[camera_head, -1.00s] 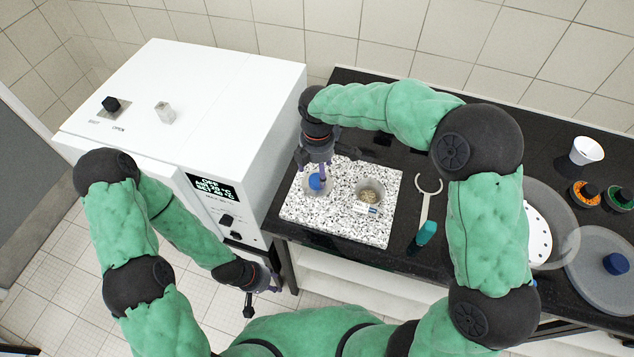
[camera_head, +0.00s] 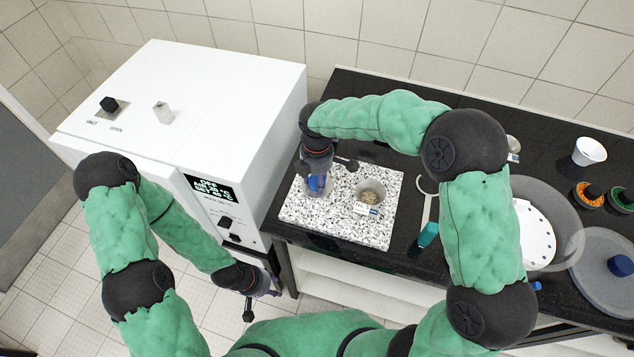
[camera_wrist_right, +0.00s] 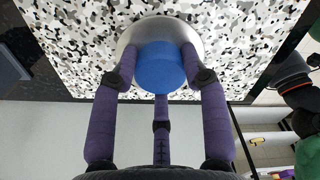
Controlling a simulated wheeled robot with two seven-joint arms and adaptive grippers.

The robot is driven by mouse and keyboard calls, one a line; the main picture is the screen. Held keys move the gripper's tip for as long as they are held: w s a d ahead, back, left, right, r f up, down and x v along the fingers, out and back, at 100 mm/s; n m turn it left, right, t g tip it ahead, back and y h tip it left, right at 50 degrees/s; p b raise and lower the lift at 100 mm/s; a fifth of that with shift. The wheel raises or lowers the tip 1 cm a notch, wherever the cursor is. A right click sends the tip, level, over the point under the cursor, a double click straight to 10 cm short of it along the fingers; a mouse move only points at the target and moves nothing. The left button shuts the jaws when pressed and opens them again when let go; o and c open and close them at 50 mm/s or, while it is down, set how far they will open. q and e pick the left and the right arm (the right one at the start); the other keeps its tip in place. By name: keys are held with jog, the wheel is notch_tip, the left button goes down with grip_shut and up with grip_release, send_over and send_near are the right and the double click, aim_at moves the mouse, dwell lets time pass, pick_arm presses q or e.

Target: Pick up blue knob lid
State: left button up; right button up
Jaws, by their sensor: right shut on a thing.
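The blue knob lid shows in the right wrist view as a round silvery disc with a blue knob (camera_wrist_right: 160,66). In the head view its blue knob (camera_head: 317,183) is partly hidden by my right gripper, at the left of the speckled slab. My right gripper (camera_wrist_right: 160,78) points down with its purple fingers around the knob and is shut on it. The lid appears level; I cannot tell whether it is off what lies beneath. My left gripper (camera_head: 264,284) hangs in front of the white oven, away from the lid; its fingers are too small to read.
The speckled slab (camera_head: 350,228) also holds a glass dish of grains (camera_head: 369,196). A green-handled tool (camera_head: 428,234) lies right of it. The white oven (camera_head: 180,110) stands close on the left. A large grey lid with a blue knob (camera_head: 620,265) and a white cup (camera_head: 588,151) are at right.

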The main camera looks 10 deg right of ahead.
jog(key=shift+r, duration=0.1)
jog(key=shift+r+p, duration=0.3)
jog(key=shift+r, duration=0.25)
notch_tip(320, 180, up, 2)
jog(key=shift+r+p, duration=0.2)
jog(key=shift+p, duration=0.2)
jog(key=s+a+r+p, duration=0.2)
jog(key=s+r, duration=0.7)
jog(key=s, duration=0.5)
jog(key=shift+r, duration=0.15)
jog(key=shift+p, duration=0.3)
